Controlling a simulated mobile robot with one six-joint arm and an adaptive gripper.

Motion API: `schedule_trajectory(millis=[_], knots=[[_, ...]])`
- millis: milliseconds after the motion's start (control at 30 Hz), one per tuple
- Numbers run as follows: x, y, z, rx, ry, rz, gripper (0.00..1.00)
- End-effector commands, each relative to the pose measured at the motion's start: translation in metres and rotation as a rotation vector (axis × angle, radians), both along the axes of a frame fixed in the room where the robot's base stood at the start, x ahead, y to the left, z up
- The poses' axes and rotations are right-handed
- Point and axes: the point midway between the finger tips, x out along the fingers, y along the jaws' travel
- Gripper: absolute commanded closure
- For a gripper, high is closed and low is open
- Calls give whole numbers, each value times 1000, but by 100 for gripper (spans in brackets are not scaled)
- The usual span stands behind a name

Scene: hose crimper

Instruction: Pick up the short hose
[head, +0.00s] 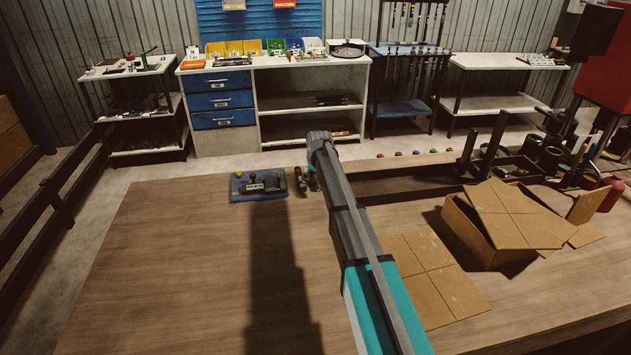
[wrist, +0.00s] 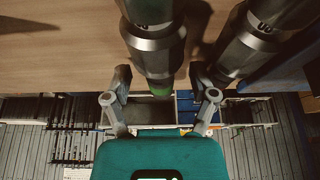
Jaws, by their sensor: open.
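My gripper (wrist: 160,76) is open in the wrist view, with one finger on each side of a dark cylinder with a silver collar and a green end (wrist: 154,45). A second dark cylinder with a silver collar (wrist: 243,48) lies beside it to the right. I cannot tell for sure which is the short hose, nor whether the fingers touch anything. In the head view my gripper is mostly hidden behind my arm, and small dark and red pieces (head: 300,181) show just left of it on the wooden table (head: 180,270).
A blue tray with a dark device (head: 258,185) lies left of my gripper. An open cardboard box (head: 505,220) and a flat cardboard sheet (head: 432,278) are to the right. A dark rack (head: 410,183) stands behind them. The table's front left is clear.

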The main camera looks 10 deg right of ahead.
Motion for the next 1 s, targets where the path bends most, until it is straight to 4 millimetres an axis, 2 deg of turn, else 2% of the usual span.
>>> schedule_trajectory(millis=[133, 500, 533, 1000], knots=[[0, 0, 0, 0, 0, 0, 28], [0, -1, 0, 0, 0, -1, 96], [0, -1, 0, 0, 0, -1, 100], [0, -1, 1, 0, 0, -1, 100]])
